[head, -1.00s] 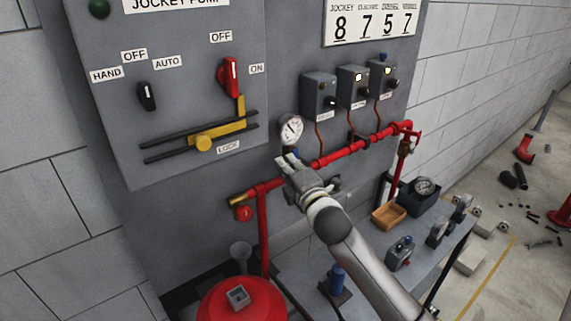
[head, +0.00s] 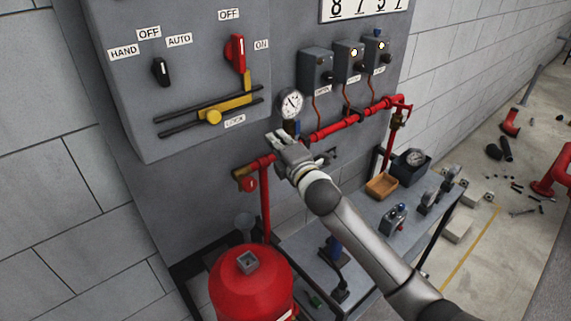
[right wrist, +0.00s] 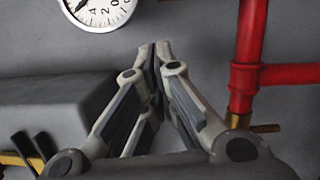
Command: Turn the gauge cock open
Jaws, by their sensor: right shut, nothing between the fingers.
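The round white pressure gauge (head: 291,104) stands above the red pipe on the grey panel wall. A small blue handle (head: 297,128) shows just below it, which looks like the gauge cock's lever; its exact angle is too small to tell. My right gripper (head: 275,139) is shut and empty, just left of and below the blue handle, apparently apart from it. In the right wrist view its fingertips (right wrist: 160,48) meet with nothing between them, and part of the gauge dial (right wrist: 98,8) shows at upper left. The cock is not clear there. My left gripper is not in view.
The red pipe (head: 345,123) runs along the wall right of the gripper. A control cabinet (head: 180,60) with switches juts out at left. A red tank (head: 250,285) stands below. A bench (head: 370,240) holds a wooden tray (head: 381,186) and several small parts.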

